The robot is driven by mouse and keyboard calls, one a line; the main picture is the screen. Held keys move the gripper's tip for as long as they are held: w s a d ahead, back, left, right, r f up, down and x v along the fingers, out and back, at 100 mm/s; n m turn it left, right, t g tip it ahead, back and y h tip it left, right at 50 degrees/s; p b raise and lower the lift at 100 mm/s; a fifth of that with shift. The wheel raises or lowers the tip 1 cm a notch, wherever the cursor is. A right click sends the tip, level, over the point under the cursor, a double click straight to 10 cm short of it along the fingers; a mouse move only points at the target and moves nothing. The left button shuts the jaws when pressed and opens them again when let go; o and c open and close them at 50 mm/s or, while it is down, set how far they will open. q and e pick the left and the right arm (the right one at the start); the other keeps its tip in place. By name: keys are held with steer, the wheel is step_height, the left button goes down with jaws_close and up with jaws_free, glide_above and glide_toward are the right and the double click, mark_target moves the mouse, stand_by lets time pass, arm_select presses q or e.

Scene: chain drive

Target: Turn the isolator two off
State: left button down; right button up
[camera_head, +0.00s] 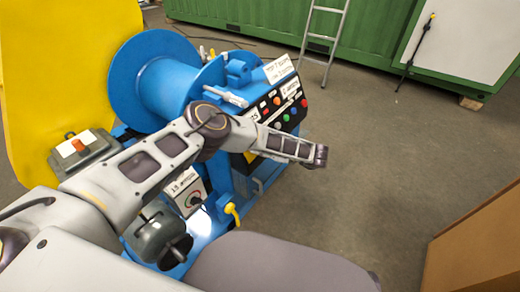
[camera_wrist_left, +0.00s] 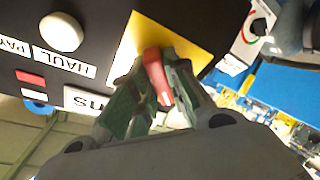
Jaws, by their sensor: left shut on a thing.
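A red handle (camera_wrist_left: 155,75) stands out from a yellow plate (camera_wrist_left: 180,42) on the dark control panel in the left wrist view. My left gripper (camera_wrist_left: 158,92) is shut on this red handle, with a green-padded finger on each side. Which isolator number the handle belongs to cannot be read. In the head view the yellow plate (camera_head: 250,156) shows only as a sliver below my left arm, which hides the handle and the fingers. My right gripper is in neither view.
The control panel (camera_head: 289,112) has coloured buttons beside a blue winch drum (camera_head: 155,80). A grey box with an orange-red lever (camera_head: 79,146) stands at left. A dial box (camera_head: 187,193) is below my arm. Open floor lies right, before a green container (camera_head: 260,22) and ladder (camera_head: 322,40).

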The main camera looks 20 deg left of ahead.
arm_select(q)
steer(key=c, duration=1.4)
jaws_free()
steer(key=shift+v, duration=6)
steer(key=shift+r, duration=0.1)
